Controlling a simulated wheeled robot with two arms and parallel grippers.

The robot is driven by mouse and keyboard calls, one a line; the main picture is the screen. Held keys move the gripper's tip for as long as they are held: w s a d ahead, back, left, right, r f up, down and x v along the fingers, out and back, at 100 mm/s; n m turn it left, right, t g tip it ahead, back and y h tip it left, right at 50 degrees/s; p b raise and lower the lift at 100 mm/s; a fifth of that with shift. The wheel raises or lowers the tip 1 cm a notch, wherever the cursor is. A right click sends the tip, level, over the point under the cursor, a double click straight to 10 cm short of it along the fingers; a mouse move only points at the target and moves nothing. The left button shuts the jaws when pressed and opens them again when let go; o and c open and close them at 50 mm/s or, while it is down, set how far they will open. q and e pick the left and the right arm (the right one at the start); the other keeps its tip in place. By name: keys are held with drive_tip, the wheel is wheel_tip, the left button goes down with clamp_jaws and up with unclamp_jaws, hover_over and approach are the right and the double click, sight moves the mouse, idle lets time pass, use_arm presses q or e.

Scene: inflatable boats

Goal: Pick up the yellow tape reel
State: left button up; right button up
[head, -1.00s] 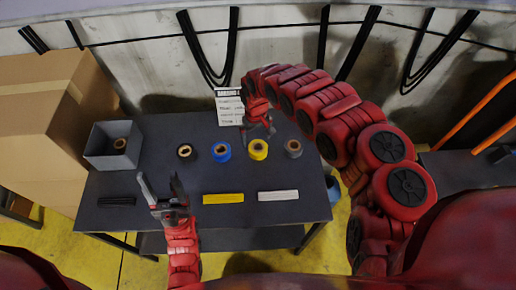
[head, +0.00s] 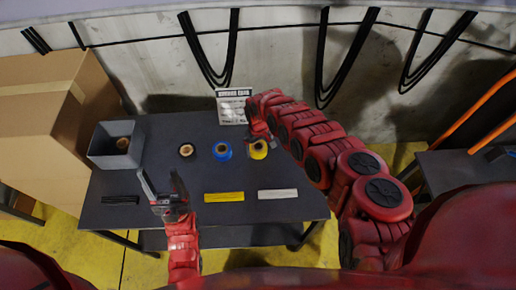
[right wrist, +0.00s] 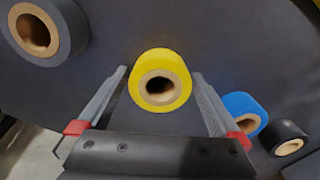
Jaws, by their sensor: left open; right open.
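The yellow tape reel (head: 259,151) sits on the dark table, partly hidden by my right gripper (head: 258,136) in the head view. In the right wrist view, the yellow reel (right wrist: 160,62) shows its brown core, and the open fingers of my right gripper (right wrist: 161,74) lie on either side of it. Nothing is held; I cannot tell whether the fingers touch the reel. My left gripper (head: 161,190) is open and empty over the table's front left part.
A blue reel (head: 222,151) and a black reel (head: 186,150) stand left of the yellow one. A grey reel (right wrist: 48,28) shows in the wrist view. A grey bin (head: 107,158) holds a reel. Black, yellow (head: 224,197) and white strips lie in front.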

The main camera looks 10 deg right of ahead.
drive_tip(key=c, duration=1.2)
drive_tip(key=shift+r, duration=0.15)
drive_tip(key=shift+c, duration=0.2)
